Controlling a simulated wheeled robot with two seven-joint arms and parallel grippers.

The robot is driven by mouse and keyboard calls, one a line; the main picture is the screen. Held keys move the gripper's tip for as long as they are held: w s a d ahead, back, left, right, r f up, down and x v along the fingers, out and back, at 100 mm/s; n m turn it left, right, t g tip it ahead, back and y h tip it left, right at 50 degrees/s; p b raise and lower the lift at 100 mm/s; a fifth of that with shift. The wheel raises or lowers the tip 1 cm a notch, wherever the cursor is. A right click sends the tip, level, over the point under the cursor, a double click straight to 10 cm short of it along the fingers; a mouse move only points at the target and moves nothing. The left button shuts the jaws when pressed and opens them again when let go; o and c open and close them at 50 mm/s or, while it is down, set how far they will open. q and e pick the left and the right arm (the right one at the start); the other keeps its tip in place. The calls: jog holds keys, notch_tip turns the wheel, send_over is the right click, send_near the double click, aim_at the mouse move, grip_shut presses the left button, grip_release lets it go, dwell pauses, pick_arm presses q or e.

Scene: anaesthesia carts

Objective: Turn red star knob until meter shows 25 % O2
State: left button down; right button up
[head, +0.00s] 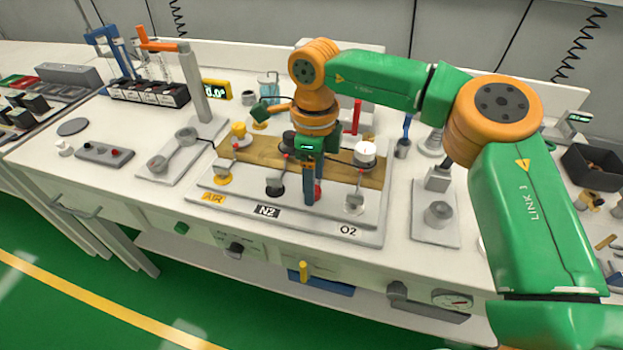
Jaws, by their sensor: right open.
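My right arm comes in from the right, and its gripper (312,198) points down over the board between the N2 and O2 labels. It is open, with its fingers close together in this view, and I see nothing held in it. I cannot make out a red star knob clearly; the gripper and wrist hide part of the board. A small display (216,89) with yellow-green digits stands at the back left. Its reading is too small to be sure of. Another small display (579,118) is at the back right, also unreadable. My left gripper is not in view.
The board has AIR (213,197), N2 (267,211) and O2 (348,230) labels, with a yellow-topped fitting (239,130) and a white-topped fitting (365,150) on it. A plate with a grey knob (438,214) stands to the right.

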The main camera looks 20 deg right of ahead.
jog(key=shift+w+f, duration=0.15)
jog(key=shift+f, duration=0.75)
jog(key=shift+w+f, duration=0.15)
jog(key=shift+w, duration=0.1)
jog(key=shift+s, duration=0.15)
jog(key=c, duration=0.6)
grip_shut()
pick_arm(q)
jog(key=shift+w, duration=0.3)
pick_arm(e)
jog(key=shift+m, duration=0.3)
jog(key=m+b, duration=0.1)
jog(key=m, duration=0.4)
jog(key=shift+m, duration=0.3)
pick_arm(q)
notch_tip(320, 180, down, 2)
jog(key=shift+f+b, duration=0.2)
jog(key=shift+b, duration=0.5)
pick_arm(e)
jog(key=m, duration=0.6)
jog(key=shift+m, duration=0.3)
